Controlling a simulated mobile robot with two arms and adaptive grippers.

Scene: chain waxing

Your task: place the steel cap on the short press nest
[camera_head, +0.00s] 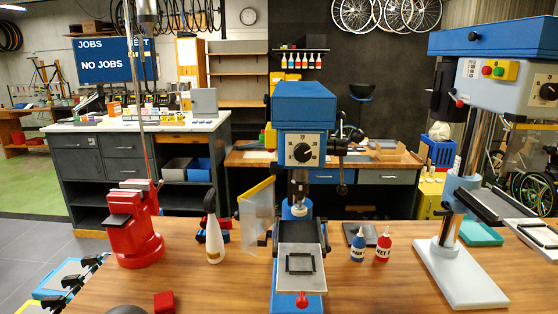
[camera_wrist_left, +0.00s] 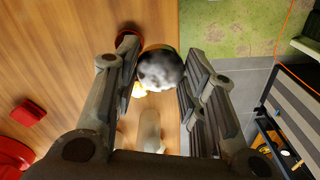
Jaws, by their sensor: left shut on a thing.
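The short press (camera_head: 305,105) is blue and stands in the middle of the bench. On its grey plate (camera_head: 299,235) is a square black frame (camera_head: 300,263), which looks like the nest; it is empty. In the left wrist view my left gripper (camera_wrist_left: 163,62) is shut on a round, mottled grey thing (camera_wrist_left: 160,70) that looks like the steel cap. It is near the bench's side edge. I cannot make out my left gripper in the head view; a dark rounded shape (camera_head: 126,310) at the bottom edge there is cut off. My right gripper is in neither view.
A red vise (camera_head: 135,240), a small red block (camera_head: 163,302) and a white bottle (camera_head: 214,240) stand left of the press. A clear tilted guard (camera_head: 257,218) is beside it. Blue and red bottles (camera_head: 383,247) and a taller press (camera_head: 460,275) stand right.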

